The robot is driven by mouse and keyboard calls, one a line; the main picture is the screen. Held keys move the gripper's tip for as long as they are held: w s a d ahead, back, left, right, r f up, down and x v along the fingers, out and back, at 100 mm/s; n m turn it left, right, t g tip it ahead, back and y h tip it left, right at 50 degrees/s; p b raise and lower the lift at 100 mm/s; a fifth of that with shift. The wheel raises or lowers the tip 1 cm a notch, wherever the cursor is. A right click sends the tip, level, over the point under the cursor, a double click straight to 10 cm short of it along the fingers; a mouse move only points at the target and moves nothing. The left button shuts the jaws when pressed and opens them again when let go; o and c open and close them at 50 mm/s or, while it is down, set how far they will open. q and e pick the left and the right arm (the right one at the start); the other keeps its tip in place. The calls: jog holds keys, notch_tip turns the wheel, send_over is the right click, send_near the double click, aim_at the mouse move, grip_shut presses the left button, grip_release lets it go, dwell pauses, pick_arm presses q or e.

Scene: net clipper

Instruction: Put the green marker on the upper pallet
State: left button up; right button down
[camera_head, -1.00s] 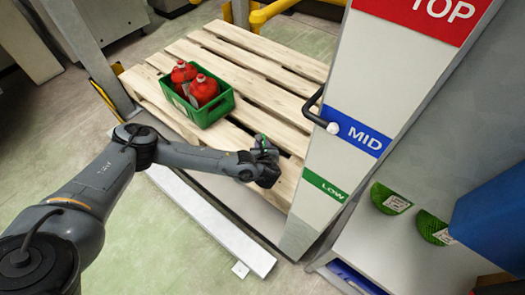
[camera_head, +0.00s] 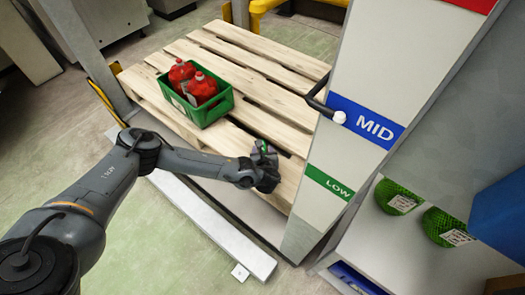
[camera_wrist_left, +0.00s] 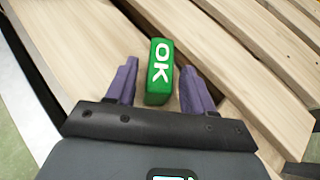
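The green marker (camera_wrist_left: 160,72) is a small green block with white "OK" lettering. In the left wrist view it is between the two purple fingers of my left gripper (camera_wrist_left: 158,82), with a narrow gap on each side. The gripper looks open and not touching it. In the head view my left gripper (camera_head: 264,158) is low over the front edge of the wooden pallet (camera_head: 270,88), and only a bit of green shows at its fingers. The wooden pallet is the only one in view. My right gripper is not in view.
A green crate (camera_head: 213,110) with red bottles (camera_head: 182,74) stands on the pallet. A white post with a blue MID label (camera_head: 372,128) and a green LOW label (camera_head: 328,182) rises right of the gripper. Green net-wrapped items (camera_head: 398,198) lie on a shelf at right.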

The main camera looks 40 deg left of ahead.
pick_arm(q)
jog(key=shift+o, duration=0.2)
jog(key=shift+r, duration=0.25)
jog(key=p+v, duration=0.7)
jog(key=v, duration=0.5)
jog(key=shift+s+f, duration=0.1)
